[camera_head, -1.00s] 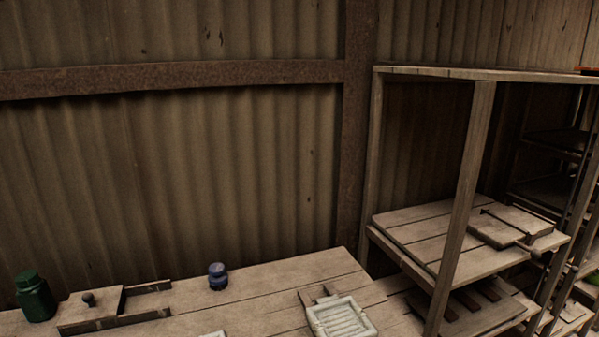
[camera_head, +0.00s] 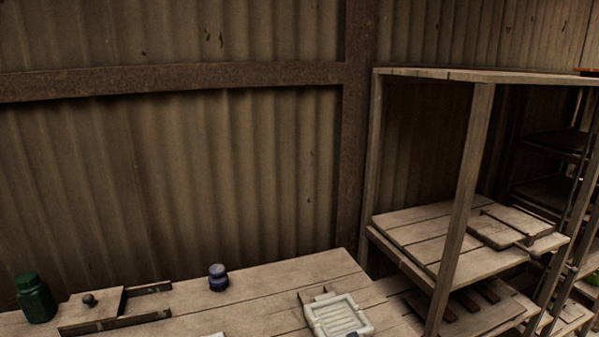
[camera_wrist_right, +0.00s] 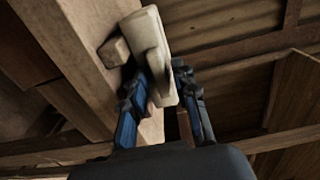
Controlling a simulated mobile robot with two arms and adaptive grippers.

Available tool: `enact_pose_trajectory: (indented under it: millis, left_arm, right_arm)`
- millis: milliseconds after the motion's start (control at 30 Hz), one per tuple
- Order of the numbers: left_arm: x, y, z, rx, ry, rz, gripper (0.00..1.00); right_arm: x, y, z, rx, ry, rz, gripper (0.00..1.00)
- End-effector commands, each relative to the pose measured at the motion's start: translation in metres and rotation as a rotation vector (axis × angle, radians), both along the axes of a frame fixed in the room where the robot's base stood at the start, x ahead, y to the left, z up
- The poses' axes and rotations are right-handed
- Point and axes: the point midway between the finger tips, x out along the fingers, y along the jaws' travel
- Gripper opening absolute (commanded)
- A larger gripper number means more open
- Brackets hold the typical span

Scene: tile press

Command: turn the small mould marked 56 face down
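A pale small mould (camera_head: 340,314) with a raised rim and grooves shows at the bottom of the head view, its grooved face visible. I cannot read a 56 on it. In the right wrist view a pale slab-like piece (camera_wrist_right: 153,45), seen nearly edge on, lies between the two blue fingers of my right gripper (camera_wrist_right: 163,82). The fingers sit close against both its sides and appear closed on it. A small dark bit at the mould's lower edge in the head view may be a fingertip. My left gripper is not in view.
The wooden bench (camera_head: 270,292) holds a green jar (camera_head: 36,298), a board with a dark knob (camera_head: 89,299) and a small blue jar (camera_head: 217,277). Another pale edge (camera_head: 213,335) is cut off at the bottom. A wooden shelf (camera_head: 425,235) stands right; bench behind the mould is clear.

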Motion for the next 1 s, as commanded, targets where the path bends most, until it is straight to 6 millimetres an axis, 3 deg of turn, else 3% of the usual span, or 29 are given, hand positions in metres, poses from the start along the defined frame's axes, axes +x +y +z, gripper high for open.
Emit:
enact_pose_trajectory:
  millis: [33, 100, 467, 1000]
  left_arm:
    - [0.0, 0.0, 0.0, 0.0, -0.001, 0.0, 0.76]
    - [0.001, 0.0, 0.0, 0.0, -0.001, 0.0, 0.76]
    - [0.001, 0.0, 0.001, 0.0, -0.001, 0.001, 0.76]
    - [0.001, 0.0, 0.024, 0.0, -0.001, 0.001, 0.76]
  right_arm:
    - [0.0, 0.0, 0.0, 0.0, -0.001, 0.0, 0.14]
    - [0.0, 0.0, 0.0, 0.0, -0.001, 0.0, 0.0]
    - [0.001, 0.0, 0.004, 0.002, -0.006, 0.0, 0.0]
    - [0.001, 0.0, 0.028, 0.001, -0.006, -0.001, 0.0]
